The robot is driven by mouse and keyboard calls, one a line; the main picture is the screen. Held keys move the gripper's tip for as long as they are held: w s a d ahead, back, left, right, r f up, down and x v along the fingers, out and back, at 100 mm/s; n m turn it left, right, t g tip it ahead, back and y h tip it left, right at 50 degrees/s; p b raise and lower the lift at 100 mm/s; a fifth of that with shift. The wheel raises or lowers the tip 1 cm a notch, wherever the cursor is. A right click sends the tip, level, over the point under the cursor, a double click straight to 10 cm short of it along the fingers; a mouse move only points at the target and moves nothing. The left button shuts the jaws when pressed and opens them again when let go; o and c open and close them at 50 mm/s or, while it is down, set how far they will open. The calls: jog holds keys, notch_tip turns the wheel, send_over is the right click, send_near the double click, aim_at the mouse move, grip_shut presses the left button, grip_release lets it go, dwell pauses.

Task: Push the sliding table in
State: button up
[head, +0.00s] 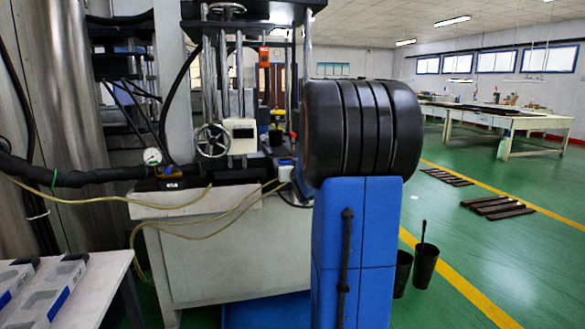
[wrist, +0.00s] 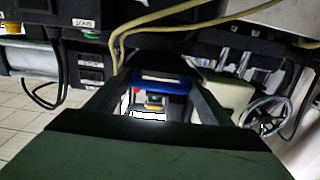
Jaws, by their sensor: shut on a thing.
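The press (head: 228,135) with its handwheel and pillars stands on a pale cabinet in the head view. The sliding table seems to be the dark low slab (head: 212,177) at its foot; its right part is hidden behind my arm. In the wrist view, which looks upside down, my gripper (wrist: 155,75) reaches to the press. Its two dark fingers end at a dark edge (wrist: 150,63), which seems to be the sliding table's, and are shut on it. The exact contact is in shadow. My gripper is hidden in the head view.
Yellow hoses (head: 175,205) hang across the cabinet front and show close to the fingers in the wrist view (wrist: 165,22). The handwheel (wrist: 265,115) is right of the fingers there. A white side table (head: 85,285) with boxes stands at front left. Black bins (head: 425,268) stand at right.

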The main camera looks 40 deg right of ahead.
aim_at(285, 154)
jog(key=x, duration=0.8)
jog(key=shift+w+d, duration=0.25)
jog(key=shift+d, duration=0.1)
jog(key=shift+w+d+r, duration=0.1)
jog(key=shift+w+d, duration=0.1)
jog(key=shift+w, duration=0.1)
jog(key=o, duration=1.2)
jog(key=shift+d, duration=0.1)
jog(key=v, duration=1.7)
jog(key=shift+a, duration=0.25)
